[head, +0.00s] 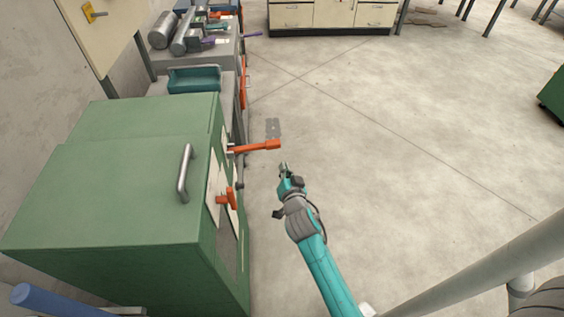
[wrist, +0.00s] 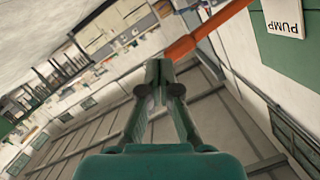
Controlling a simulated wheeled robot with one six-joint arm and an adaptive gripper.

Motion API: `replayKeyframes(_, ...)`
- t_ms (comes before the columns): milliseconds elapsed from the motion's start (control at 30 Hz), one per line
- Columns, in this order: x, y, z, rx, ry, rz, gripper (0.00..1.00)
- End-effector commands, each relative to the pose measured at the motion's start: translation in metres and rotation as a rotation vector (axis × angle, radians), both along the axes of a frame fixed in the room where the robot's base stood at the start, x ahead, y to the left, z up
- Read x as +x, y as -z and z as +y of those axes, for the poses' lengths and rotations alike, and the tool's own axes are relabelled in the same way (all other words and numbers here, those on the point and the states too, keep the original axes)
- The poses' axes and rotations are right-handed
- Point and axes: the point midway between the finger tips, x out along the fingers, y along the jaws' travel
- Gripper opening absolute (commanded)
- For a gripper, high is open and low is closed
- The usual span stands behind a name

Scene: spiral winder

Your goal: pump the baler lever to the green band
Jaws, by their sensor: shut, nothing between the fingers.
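The green baler cabinet (head: 120,190) stands at the left in the head view. An orange lever (head: 258,147) sticks out to the right from its front face, roughly level. The lever also shows in the wrist view (wrist: 203,33), crossing behind and above my fingertips. My gripper (head: 283,168) is shut and empty, just below and right of the lever's end in the head view. In the wrist view my gripper (wrist: 159,72) has its fingertips together. I cannot tell whether it touches the lever. A "PUMP" label (wrist: 284,18) shows at the upper right. The green band is not visible.
A shorter orange handle (head: 228,197) sits on the same cabinet face, nearer to me. A grey bar handle (head: 184,172) is on the cabinet top. A bench with cylinders (head: 190,42) stands beyond. Open concrete floor (head: 400,120) lies to the right.

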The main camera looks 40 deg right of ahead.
Motion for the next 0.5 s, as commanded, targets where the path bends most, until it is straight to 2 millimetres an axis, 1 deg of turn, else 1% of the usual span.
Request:
replayKeyframes(100, -0.0093, -0.0023, 0.0048, 0.001, -0.001, -0.001, 0.00)
replayKeyframes(200, -0.0124, -0.0039, 0.0065, 0.000, 0.000, -0.002, 0.00)
replayKeyframes(500, -0.0132, -0.0042, 0.0067, 0.000, 0.000, -0.002, 0.00)
